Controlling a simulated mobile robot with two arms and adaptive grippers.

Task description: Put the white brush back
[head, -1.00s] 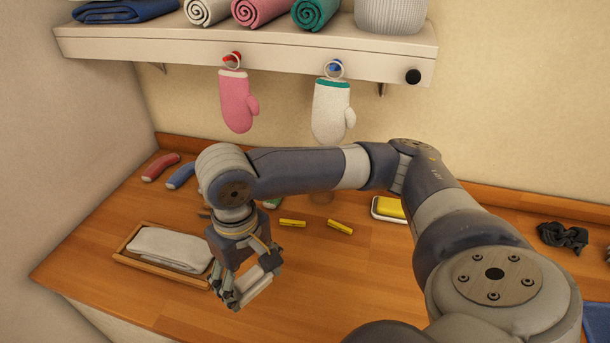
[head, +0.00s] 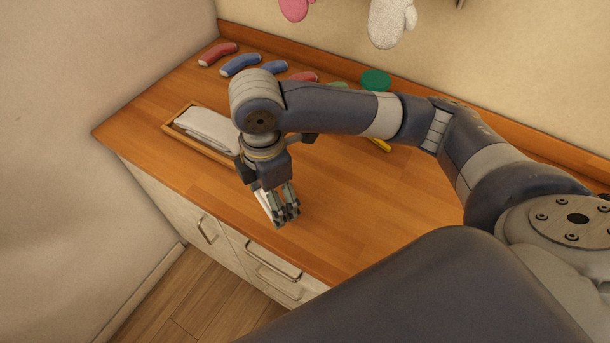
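My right gripper (head: 284,212) points down low over the front part of the wooden counter, its fingers near the front edge. A small pale piece (head: 266,205) shows at the left side of the fingers. I cannot tell whether it is the white brush or part of the gripper, nor whether the fingers grip it. No white brush can be made out clearly elsewhere. My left gripper is not in view.
A wooden tray (head: 184,135) with a folded grey cloth (head: 208,130) lies left of the gripper. Red (head: 218,53) and blue (head: 240,64) rolled items lie behind. A green round thing (head: 375,80) is at the back. Drawers with handles (head: 272,262) are below.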

